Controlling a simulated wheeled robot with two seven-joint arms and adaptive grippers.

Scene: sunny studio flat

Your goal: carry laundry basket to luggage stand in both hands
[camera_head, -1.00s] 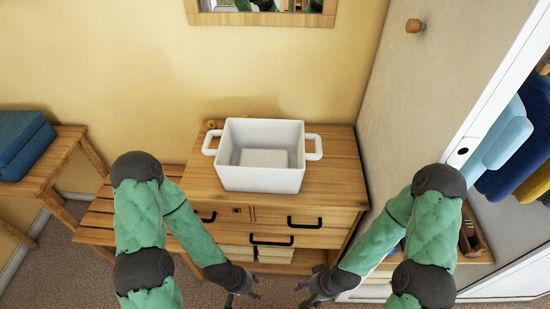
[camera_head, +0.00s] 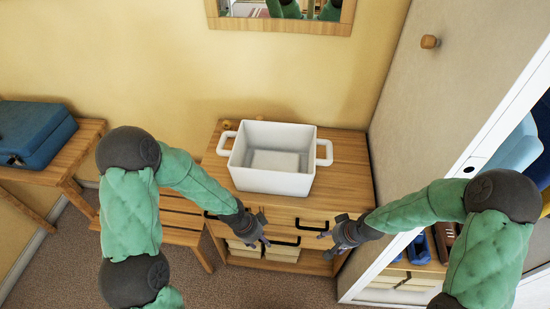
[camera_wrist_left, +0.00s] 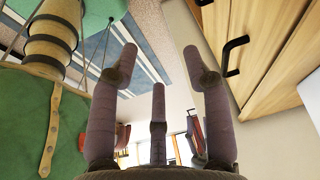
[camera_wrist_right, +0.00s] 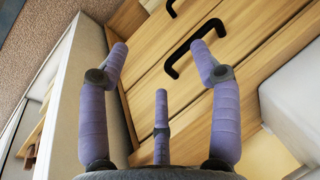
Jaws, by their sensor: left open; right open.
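The white laundry basket (camera_head: 268,182), with a loop handle at each end, stands upright and empty on top of the wooden dresser. Its white side also shows in the right wrist view (camera_wrist_right: 295,105). A low slatted wooden stand (camera_head: 178,222), which looks like the luggage stand, is left of the dresser and its top looks bare. My left gripper (camera_head: 262,230) is open and empty, in front of the drawers and below the basket's front. My right gripper (camera_head: 330,240) is open and empty, below and right of the basket. Neither touches the basket.
The dresser (camera_head: 345,180) has black drawer handles close to both grippers. A blue case (camera_head: 35,135) lies on a wooden table (camera_head: 82,142) at the far left. A mirror (camera_head: 285,22) hangs above the basket.

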